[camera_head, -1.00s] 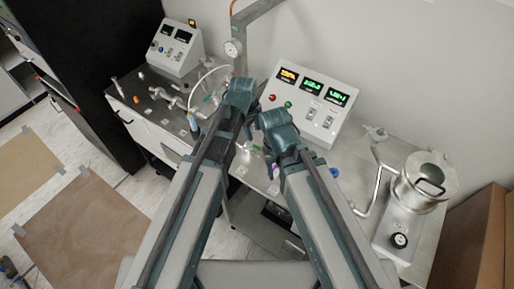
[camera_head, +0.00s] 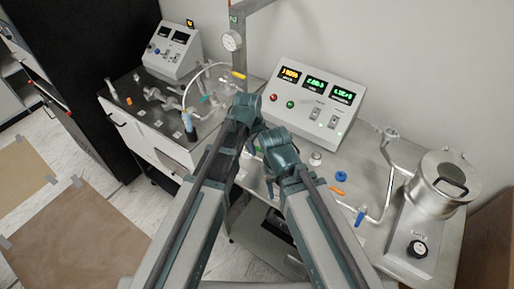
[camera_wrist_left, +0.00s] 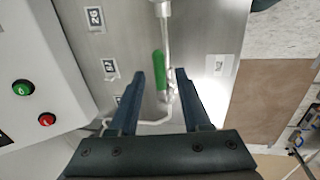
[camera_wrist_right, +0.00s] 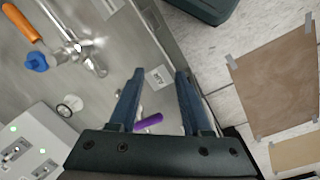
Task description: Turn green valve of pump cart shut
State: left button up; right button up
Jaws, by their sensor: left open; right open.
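The green valve handle (camera_wrist_left: 159,70) shows in the left wrist view, lengthwise along a thin metal pipe (camera_wrist_left: 164,28) above the steel cart top (camera_wrist_left: 200,25). My left gripper (camera_wrist_left: 161,75) is open. In that view the handle lies between its fingertips, with a visible gap on both sides; I cannot tell the depth between them. In the head view the handle is hidden behind my arms. My right gripper (camera_wrist_right: 158,73) is open and empty. A purple handle (camera_wrist_right: 148,122) shows between its fingers, nearer their base, partly covered.
A console (camera_head: 315,100) with lit displays stands at the cart's back. A blue handle (camera_head: 360,216), an orange handle (camera_wrist_right: 22,22) and a blue knob (camera_wrist_right: 37,61) are on the cart. A metal vessel (camera_head: 440,185) stands at right. Another bench with glassware (camera_head: 215,90) is at left.

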pick_arm(q)
grip_shut()
dwell(1.4)
